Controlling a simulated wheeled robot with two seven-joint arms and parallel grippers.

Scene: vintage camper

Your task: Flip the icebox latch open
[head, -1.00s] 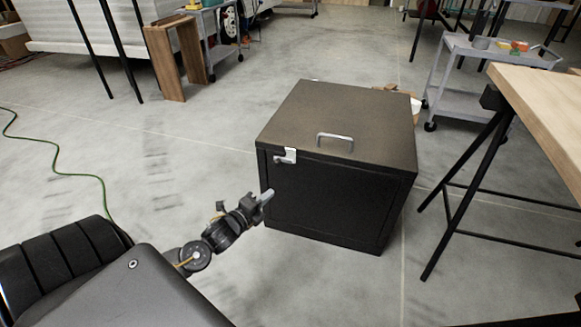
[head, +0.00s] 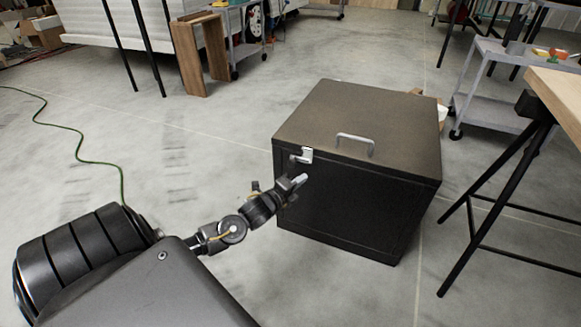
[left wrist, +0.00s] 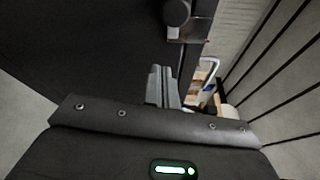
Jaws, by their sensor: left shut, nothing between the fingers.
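The icebox is a dark box (head: 345,205) on the floor, with its brown lid (head: 370,105) down and a pale bar handle (head: 355,140) on the lid. The small silver latch (head: 304,156) sits at the front's upper left, by the lid edge. It appears close up in the left wrist view as a dark knob with a metal plate (left wrist: 195,29). My left gripper (head: 300,180) is shut and empty, just below the latch and close to the front face. Its fingers (left wrist: 162,85) point toward the latch with a visible gap. The right gripper is out of view.
A wooden-topped workbench (head: 556,95) with black trestle legs stands to the right. A grey cart (head: 490,105) is behind it. A green cable (head: 80,150) lies on the floor at left.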

